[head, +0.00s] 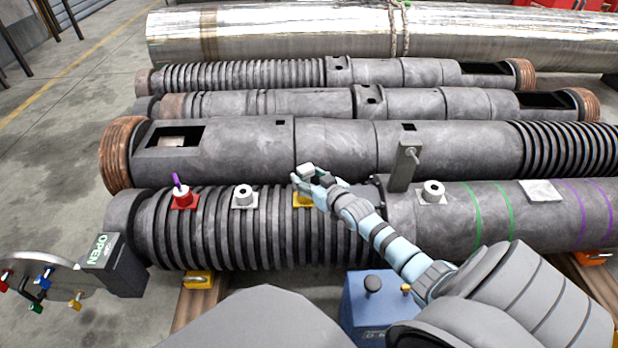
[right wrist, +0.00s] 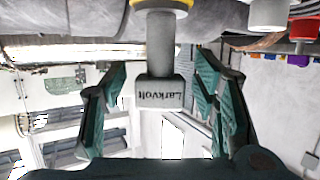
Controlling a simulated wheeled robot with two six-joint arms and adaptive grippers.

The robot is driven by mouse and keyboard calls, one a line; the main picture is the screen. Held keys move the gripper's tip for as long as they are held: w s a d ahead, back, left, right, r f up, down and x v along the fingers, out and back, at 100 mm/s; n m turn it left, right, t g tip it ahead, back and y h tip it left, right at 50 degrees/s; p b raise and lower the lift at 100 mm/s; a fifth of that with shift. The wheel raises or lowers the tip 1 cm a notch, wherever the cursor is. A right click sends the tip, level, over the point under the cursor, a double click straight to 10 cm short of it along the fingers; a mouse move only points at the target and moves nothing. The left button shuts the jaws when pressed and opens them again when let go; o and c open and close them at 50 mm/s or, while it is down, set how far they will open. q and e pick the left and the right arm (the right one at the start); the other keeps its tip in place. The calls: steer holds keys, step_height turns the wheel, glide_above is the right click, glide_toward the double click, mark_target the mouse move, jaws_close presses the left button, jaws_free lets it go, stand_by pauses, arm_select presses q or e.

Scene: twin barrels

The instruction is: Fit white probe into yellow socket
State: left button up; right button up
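The white probe (head: 306,170) stands upright over the yellow socket (head: 302,201) on the near ribbed barrel. In the right wrist view the probe's block-shaped head (right wrist: 160,94) bears the word Larkvolt, and its shaft runs in line to the yellow part of the socket (right wrist: 161,4). The shaft appears to meet the socket, but the depth of the fit cannot be told. My right gripper (head: 313,180) is around the probe's head. In the right wrist view its fingers (right wrist: 160,80) stand apart, with a gap on each side of the head. My left gripper is not in view.
A red socket (head: 183,201) with a purple probe (head: 178,184) and a white socket (head: 244,197) sit left of the yellow one. A grey upright bracket (head: 405,165) stands to the right. Another barrel (head: 335,148) lies close behind. A blue box (head: 362,305) is below.

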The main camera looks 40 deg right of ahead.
steer(key=shift+s, duration=0.1)
steer(key=v, duration=1.2)
steer(key=shift+f, duration=0.1)
